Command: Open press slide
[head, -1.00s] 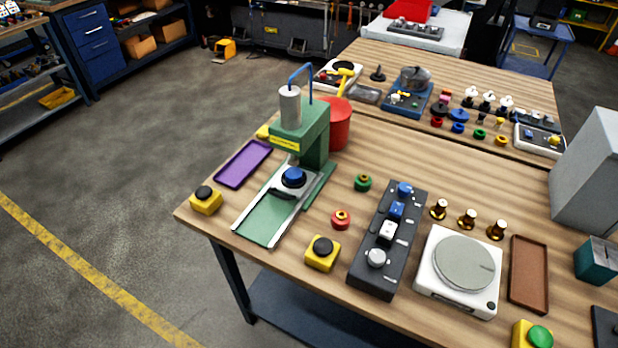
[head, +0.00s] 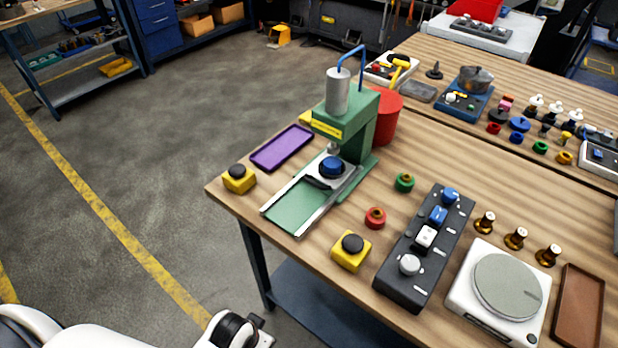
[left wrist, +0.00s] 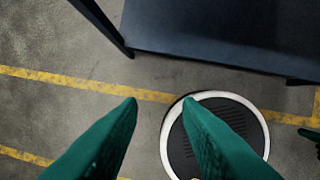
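The green press (head: 345,125) with a grey cylinder on top stands at the left end of the table. Its slide (head: 346,180) is a light plate on two metal rails. It sits at the inner end of the rails, under the ram. A blue round part (head: 331,166) is on the slide, and a dark handle (head: 316,183) is at its front. The green bed in front is bare. My left arm shows at the bottom left of the head view, off the table. My left gripper (left wrist: 160,104) is open and empty above the floor. My right gripper is not seen.
A yellow box with a black button (head: 239,179) and a purple tray (head: 282,148) lie left of the press. Another button box (head: 351,251), a red ring (head: 375,218) and a dark control panel (head: 425,245) lie right. The table leg and lower shelf (left wrist: 220,40) are near my left gripper.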

